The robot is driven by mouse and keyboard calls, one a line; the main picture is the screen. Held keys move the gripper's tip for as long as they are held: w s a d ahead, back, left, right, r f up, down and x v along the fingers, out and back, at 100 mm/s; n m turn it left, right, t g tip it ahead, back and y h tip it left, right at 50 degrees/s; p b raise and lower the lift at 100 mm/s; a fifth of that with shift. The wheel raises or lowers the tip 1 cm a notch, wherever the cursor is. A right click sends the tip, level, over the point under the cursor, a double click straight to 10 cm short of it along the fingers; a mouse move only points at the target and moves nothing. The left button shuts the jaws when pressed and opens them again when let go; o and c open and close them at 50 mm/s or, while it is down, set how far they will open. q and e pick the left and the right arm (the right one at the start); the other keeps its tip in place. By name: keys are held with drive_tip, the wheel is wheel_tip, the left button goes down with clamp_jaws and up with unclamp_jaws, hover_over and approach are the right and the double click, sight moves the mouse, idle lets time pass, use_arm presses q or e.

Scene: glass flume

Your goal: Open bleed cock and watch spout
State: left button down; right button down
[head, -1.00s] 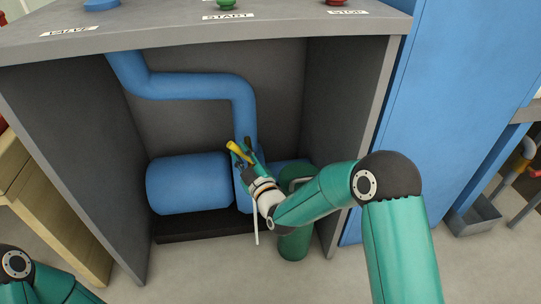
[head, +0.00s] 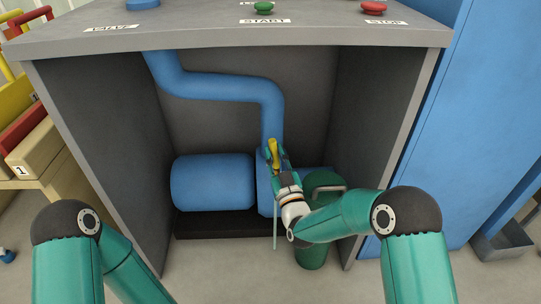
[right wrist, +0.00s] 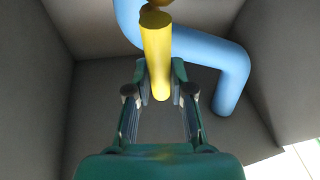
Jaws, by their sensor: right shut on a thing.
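The yellow handle of the bleed cock (head: 273,150) stands nearly upright on the blue pump, at the foot of the blue pipe. My right gripper (head: 277,163) is shut on this handle. The right wrist view shows the yellow handle (right wrist: 156,42) between the two fingers, its upper end clear above them. A thin pale vertical line (head: 275,232) hangs below the pump beside my wrist; I cannot tell whether it is a spout tube or a stream. My left arm shows at lower left, but its gripper is out of view.
The grey console (head: 230,38) roofs the bay, with side walls left and right. The blue motor (head: 212,182) lies left of the pump. A green canister (head: 311,257) stands right of the pale line, partly behind my right arm. A blue cabinet (head: 450,130) stands at right.

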drive_tip(key=shift+w+a+r, duration=0.1)
drive_tip(key=shift+r, duration=0.4)
drive_tip(key=c, duration=1.2)
unclamp_jaws()
drive_tip(key=shift+o, duration=0.9)
drive_tip(key=shift+f, duration=0.25)
drive_tip(key=shift+f, duration=0.1)
drive_tip(key=v, duration=1.2)
